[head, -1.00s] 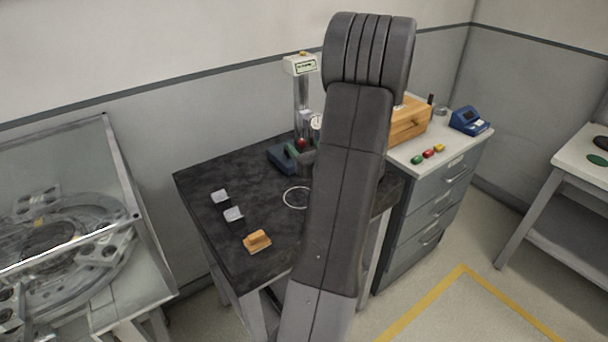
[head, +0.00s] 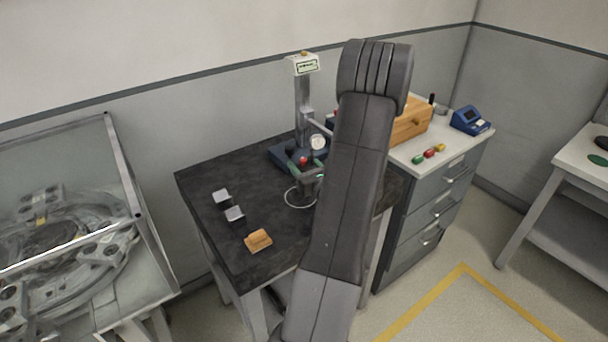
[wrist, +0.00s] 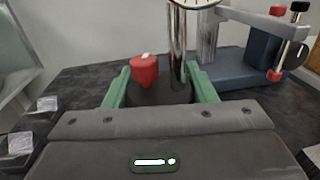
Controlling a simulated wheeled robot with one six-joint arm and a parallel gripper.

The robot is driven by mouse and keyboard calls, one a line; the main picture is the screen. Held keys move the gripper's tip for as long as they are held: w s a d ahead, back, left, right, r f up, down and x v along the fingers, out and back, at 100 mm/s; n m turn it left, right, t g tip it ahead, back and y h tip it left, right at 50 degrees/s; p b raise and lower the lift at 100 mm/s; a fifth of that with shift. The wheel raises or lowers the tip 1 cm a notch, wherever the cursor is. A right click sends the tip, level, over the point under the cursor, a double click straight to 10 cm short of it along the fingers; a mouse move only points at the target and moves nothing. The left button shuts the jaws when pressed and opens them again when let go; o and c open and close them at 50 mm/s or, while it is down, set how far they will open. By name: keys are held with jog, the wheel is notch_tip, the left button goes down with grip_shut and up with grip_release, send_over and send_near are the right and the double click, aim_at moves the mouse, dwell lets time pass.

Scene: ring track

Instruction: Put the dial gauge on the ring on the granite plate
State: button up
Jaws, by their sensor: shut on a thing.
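The dial gauge has a white round dial (head: 318,142), a metal post and a dark base with a red knob (wrist: 145,70). My gripper (head: 307,170), with green fingers, is shut on the dark base, one finger on each side, in the wrist view (wrist: 164,88). The gauge looks upright. The thin white ring (head: 287,199) is on the dark granite plate (head: 255,180), just below my gripper in the picture; my arm hides its right part. I cannot tell how high the base is above the plate.
A column stand (head: 303,95) with a blue base rises close behind the gauge. Two metal blocks (head: 234,214) and a wooden block (head: 258,240) lie on the plate's left and front. A drawer cabinet (head: 435,200) stands right, a glass-covered case (head: 70,215) left.

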jog(key=shift+f, duration=1.6)
jog(key=shift+f+b, duration=0.25)
jog(key=shift+b, duration=0.15)
jog(key=o, duration=1.4)
jog(key=shift+r+p, duration=0.1)
jog(key=shift+p, duration=0.35)
jog(key=shift+s+d, duration=0.1)
jog(key=s, duration=0.1)
jog(key=s+d+f+b, duration=0.1)
jog(key=s+b, duration=0.1)
jog(key=s, duration=0.1)
jog(key=shift+d+f, duration=0.25)
jog(key=shift+d, duration=0.05)
jog(key=b+v, duration=0.1)
jog(key=v, duration=0.6)
jog(key=shift+s+r+b, duration=0.15)
jog(key=shift+s+b, duration=0.15)
jog(key=shift+s, duration=0.15)
jog(key=shift+v, duration=0.75)
